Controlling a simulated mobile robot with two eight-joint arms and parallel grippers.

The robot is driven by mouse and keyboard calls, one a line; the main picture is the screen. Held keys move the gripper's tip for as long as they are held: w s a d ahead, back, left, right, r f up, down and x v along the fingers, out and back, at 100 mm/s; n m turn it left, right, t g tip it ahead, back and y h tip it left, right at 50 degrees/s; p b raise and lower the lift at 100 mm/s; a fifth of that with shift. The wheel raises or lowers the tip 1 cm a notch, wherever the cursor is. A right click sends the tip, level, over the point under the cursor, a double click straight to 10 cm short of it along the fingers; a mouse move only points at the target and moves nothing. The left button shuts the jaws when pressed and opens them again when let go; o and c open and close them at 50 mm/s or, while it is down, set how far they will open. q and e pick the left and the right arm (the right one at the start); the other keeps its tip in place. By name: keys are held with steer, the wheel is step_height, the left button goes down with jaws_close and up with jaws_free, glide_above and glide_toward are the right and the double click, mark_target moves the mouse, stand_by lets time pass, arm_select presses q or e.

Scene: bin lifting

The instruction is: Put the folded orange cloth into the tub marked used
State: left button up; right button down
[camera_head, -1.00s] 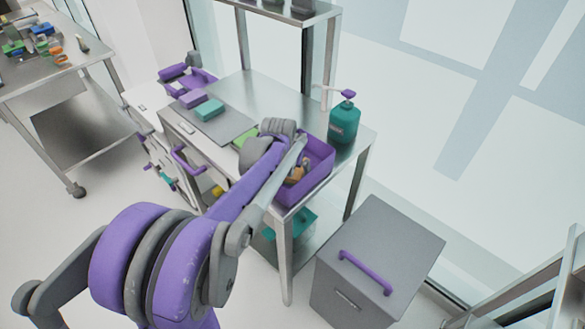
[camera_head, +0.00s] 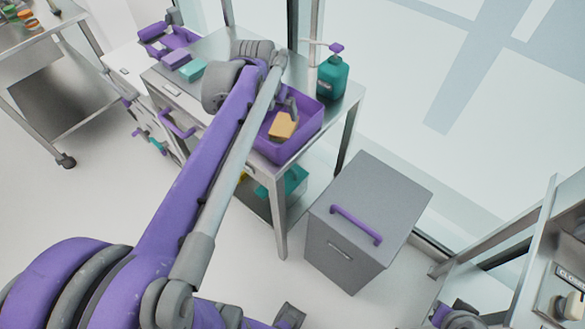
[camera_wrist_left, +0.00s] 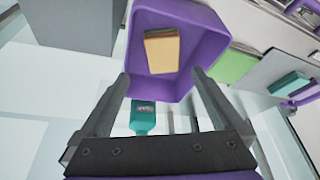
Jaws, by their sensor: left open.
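The folded orange cloth (camera_head: 283,126) lies inside the purple tub (camera_head: 290,150) on the steel table. The wrist view shows the cloth (camera_wrist_left: 162,52) as a small pale-orange block within the walls of the tub (camera_wrist_left: 185,88). No marking on the tub can be read. My left gripper (camera_head: 290,108) is over the tub, partly hidden behind its own arm in the head view. In the wrist view the left gripper (camera_wrist_left: 160,76) has its fingers wide apart, with nothing between them, and the cloth lies beyond the fingertips.
A teal pump bottle (camera_head: 332,77) stands just behind the tub. A green cloth (camera_wrist_left: 235,66) lies beside the tub. Purple and teal blocks (camera_head: 186,72) and a purple tray (camera_head: 165,40) are farther left. A grey bin (camera_head: 365,205) stands on the floor to the right.

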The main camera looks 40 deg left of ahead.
arm_select(q)
steer(key=s+d+f+m, duration=0.1)
steer(key=s+d+f, duration=0.4)
steer(key=s+d, duration=0.3)
steer(key=s+d+f+m+t+h, duration=0.1)
steer(key=s+d+f+m, duration=0.1)
steer(key=s+d+f, duration=0.4)
steer(key=s+d, duration=0.2)
steer(key=d, duration=0.2)
steer(key=shift+d+f, duration=0.25)
steer(key=shift+d, duration=0.1)
steer(key=shift+w+r, duration=0.15)
steer(key=shift+r, duration=0.05)
